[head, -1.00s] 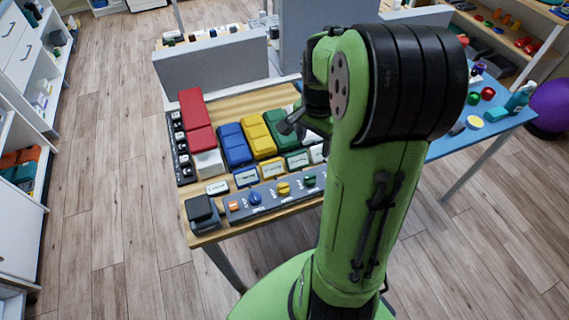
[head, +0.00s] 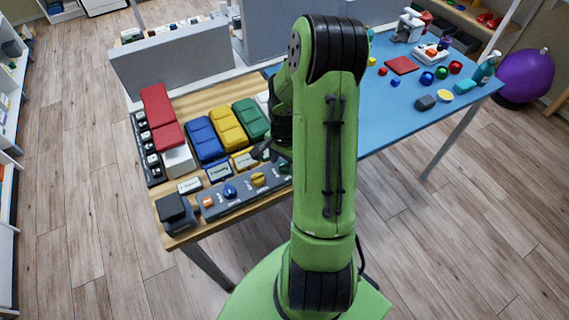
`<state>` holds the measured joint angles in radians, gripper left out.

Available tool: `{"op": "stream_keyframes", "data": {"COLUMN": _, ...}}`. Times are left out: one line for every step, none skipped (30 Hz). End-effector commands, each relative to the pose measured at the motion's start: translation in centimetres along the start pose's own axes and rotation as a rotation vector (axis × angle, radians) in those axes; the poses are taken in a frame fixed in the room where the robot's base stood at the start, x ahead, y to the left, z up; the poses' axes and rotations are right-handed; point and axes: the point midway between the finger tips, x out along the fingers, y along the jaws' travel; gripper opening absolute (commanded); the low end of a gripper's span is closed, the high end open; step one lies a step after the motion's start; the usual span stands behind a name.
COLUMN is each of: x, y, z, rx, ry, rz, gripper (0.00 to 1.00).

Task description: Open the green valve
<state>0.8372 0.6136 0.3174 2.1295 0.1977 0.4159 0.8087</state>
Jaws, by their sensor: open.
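A grey panel (head: 243,193) lies along the front edge of the wooden table. It carries an orange switch (head: 208,202), a blue knob (head: 230,190), a yellow knob (head: 258,179) and, at its right, the green valve (head: 285,168). The green valve is a small green knob, partly hidden by my arm. My gripper (head: 262,152) is open, pointing down and left beside my arm, just behind and left of the green valve. Most of the gripper is hidden behind my forearm. I cannot tell whether it touches anything.
Blue (head: 205,139), yellow (head: 227,128) and green (head: 253,119) boxes stand behind the panel. Red blocks (head: 157,104) and a black box (head: 174,209) are on the left. A grey partition (head: 175,72) backs the table. A blue table (head: 400,115) with small objects joins at the right.

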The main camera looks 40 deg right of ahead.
Motion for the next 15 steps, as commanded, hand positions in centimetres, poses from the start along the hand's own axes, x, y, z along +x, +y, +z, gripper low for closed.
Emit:
{"op": "stream_keyframes", "data": {"x": 0.34, "y": 0.01, "z": 0.00, "rx": 0.000, "ry": 0.000, "rz": 0.000, "gripper": 0.65}}
{"op": "stream_keyframes", "data": {"x": 0.42, "y": 0.00, "z": -0.01, "rx": 0.000, "ry": 0.000, "rz": 0.000, "gripper": 0.65}}
{"op": "stream_keyframes", "data": {"x": 0.45, "y": 0.00, "z": -0.02, "rx": 0.000, "ry": 0.001, "rz": -0.001, "gripper": 0.65}}
{"op": "stream_keyframes", "data": {"x": 0.45, "y": 0.00, "z": -0.02, "rx": 0.000, "ry": 0.001, "rz": -0.001, "gripper": 0.65}}
{"op": "stream_keyframes", "data": {"x": 0.43, "y": -0.01, "z": -0.02, "rx": 0.000, "ry": 0.001, "rz": -0.001, "gripper": 0.65}}
{"op": "stream_keyframes", "data": {"x": 0.40, "y": -0.01, "z": -0.02, "rx": 0.000, "ry": 0.001, "rz": -0.001, "gripper": 0.65}}
{"op": "stream_keyframes", "data": {"x": 0.39, "y": -0.01, "z": -0.02, "rx": 0.000, "ry": 0.001, "rz": -0.001, "gripper": 0.65}}
{"op": "stream_keyframes", "data": {"x": 0.38, "y": -0.01, "z": -0.02, "rx": 0.000, "ry": 0.001, "rz": -0.001, "gripper": 0.65}}
{"op": "stream_keyframes", "data": {"x": 0.38, "y": -0.01, "z": -0.02, "rx": 0.000, "ry": 0.001, "rz": -0.001, "gripper": 0.62}}
{"op": "stream_keyframes", "data": {"x": 0.37, "y": -0.01, "z": -0.02, "rx": 0.000, "ry": 0.001, "rz": -0.001, "gripper": 0.57}}
{"op": "stream_keyframes", "data": {"x": 0.37, "y": -0.01, "z": -0.02, "rx": 0.000, "ry": 0.001, "rz": -0.001, "gripper": 0.53}}
{"op": "stream_keyframes", "data": {"x": 0.36, "y": -0.01, "z": -0.02, "rx": 0.000, "ry": 0.001, "rz": -0.001, "gripper": 0.47}}
{"op": "stream_keyframes", "data": {"x": 0.36, "y": -0.01, "z": -0.01, "rx": 0.000, "ry": 0.001, "rz": -0.001, "gripper": 0.42}}
{"op": "stream_keyframes", "data": {"x": 0.36, "y": -0.01, "z": -0.02, "rx": 0.000, "ry": 0.001, "rz": -0.001, "gripper": 0.37}}
{"op": "stream_keyframes", "data": {"x": 0.35, "y": -0.01, "z": -0.01, "rx": 0.000, "ry": 0.001, "rz": -0.001, "gripper": 0.31}}
